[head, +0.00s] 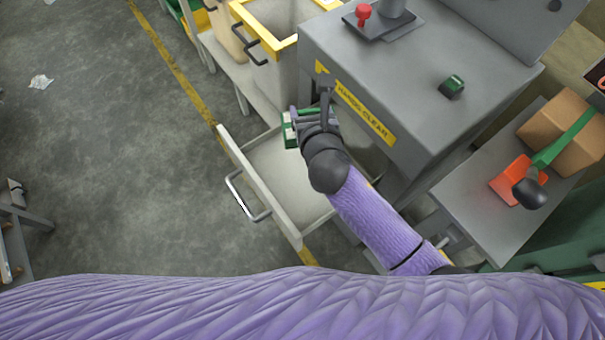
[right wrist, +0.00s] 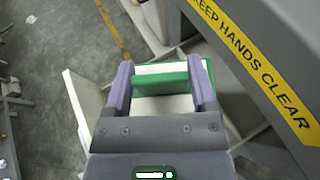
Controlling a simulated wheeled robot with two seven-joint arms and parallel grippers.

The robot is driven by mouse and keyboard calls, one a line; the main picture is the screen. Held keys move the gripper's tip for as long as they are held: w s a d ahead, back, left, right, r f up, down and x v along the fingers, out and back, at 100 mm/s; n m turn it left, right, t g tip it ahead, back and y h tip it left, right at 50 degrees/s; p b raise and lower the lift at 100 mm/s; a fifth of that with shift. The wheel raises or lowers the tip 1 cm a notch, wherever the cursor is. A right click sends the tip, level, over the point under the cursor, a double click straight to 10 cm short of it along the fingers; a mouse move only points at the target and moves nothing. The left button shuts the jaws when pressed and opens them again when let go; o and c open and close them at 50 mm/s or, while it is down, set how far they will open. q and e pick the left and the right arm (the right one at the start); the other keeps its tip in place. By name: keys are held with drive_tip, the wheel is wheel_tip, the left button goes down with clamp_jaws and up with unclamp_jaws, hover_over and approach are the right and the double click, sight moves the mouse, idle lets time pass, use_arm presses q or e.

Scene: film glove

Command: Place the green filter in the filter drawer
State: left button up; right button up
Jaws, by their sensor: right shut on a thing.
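The green filter (head: 289,130) is a small green and white block. My right gripper (head: 302,120) is shut on it, and in the right wrist view the filter (right wrist: 162,80) sits between the two purple fingers (right wrist: 161,88). The filter drawer (head: 262,188) is pulled out below the grey machine, with a pale floor and a front handle. The gripper and filter are over the drawer's far part. I cannot tell the height between filter and drawer floor. In the right wrist view the drawer's front panel (right wrist: 84,105) is left of the gripper. My left gripper is not in view.
The grey machine (head: 405,75) with a yellow warning label stands close right of my gripper. A yellow-rimmed bin (head: 285,45) stands behind. A grey side table (head: 470,200) at right holds a cardboard box (head: 567,125) and an orange-and-green tool.

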drive_tip(key=y+b, duration=0.1)
drive_tip(key=b, duration=0.2)
hover_over(303, 171)
drive_tip(key=shift+n, duration=0.4)
wheel_tip(303, 171, down, 6)
drive_tip(key=shift+f, duration=0.2)
wheel_tip(303, 171, down, 9)
drive_tip(key=b, duration=0.6)
drive_tip(key=shift+s+f+b, duration=0.1)
drive_tip(key=shift+b, duration=0.3)
drive_tip(key=shift+r, duration=0.2)
drive_tip(key=shift+f, duration=0.15)
drive_tip(key=o, duration=0.9)
drive_tip(key=shift+f, duration=0.1)
drive_tip(key=shift+o, duration=1.4)
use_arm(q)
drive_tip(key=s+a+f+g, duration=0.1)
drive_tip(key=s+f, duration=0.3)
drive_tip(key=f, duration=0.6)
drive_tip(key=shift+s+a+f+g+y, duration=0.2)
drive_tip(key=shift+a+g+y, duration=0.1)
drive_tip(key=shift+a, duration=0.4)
use_arm(e)
drive_tip(key=shift+o, duration=0.4)
